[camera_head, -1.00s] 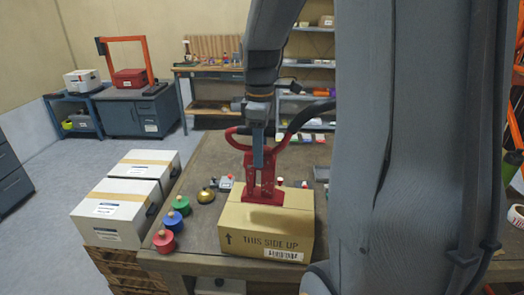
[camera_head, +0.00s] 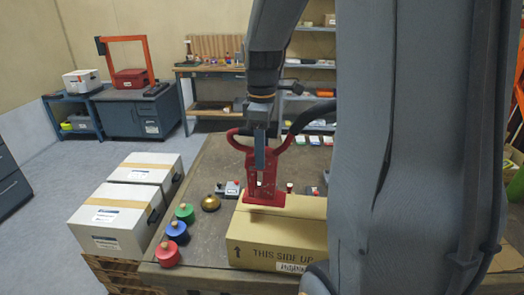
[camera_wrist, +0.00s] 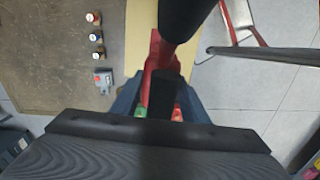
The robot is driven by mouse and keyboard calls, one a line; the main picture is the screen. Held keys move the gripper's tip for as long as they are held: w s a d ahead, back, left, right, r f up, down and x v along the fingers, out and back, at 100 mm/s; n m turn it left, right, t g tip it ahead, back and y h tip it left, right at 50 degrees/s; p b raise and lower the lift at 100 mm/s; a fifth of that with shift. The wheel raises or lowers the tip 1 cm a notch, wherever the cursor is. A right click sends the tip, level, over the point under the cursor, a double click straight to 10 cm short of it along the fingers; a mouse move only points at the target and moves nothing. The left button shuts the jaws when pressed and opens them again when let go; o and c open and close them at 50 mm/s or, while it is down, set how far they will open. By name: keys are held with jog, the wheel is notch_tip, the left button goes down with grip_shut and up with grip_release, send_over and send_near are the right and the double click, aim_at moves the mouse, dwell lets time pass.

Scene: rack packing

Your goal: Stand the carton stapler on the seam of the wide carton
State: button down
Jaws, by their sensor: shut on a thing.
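The red carton stapler (camera_head: 263,178), with two looped handles, is upright in my gripper (camera_head: 260,158). Its flat base is over the back left part of the wide carton's (camera_head: 280,228) top in the head view. I cannot tell whether the base touches the carton. The carton is tan, marked "THIS SIDE UP", and my arm hides its right end. In the wrist view, part of the red stapler (camera_wrist: 154,65) shows between my fingers, over the tan carton (camera_wrist: 140,35); a dark handle hides some of it.
Red (camera_head: 167,254), blue (camera_head: 177,232) and green (camera_head: 185,213) knobbed pieces and a brass bell (camera_head: 210,202) stand left of the carton on the workbench (camera_head: 205,265). White boxes (camera_head: 117,219) are further left. Small items stand behind the carton.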

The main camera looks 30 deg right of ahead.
jog(key=shift+f+b, duration=2)
jog(key=shift+f, duration=0.9)
jog(key=c, duration=1)
grip_release()
jog(key=shift+s+f, duration=0.1)
jog(key=shift+s, duration=0.05)
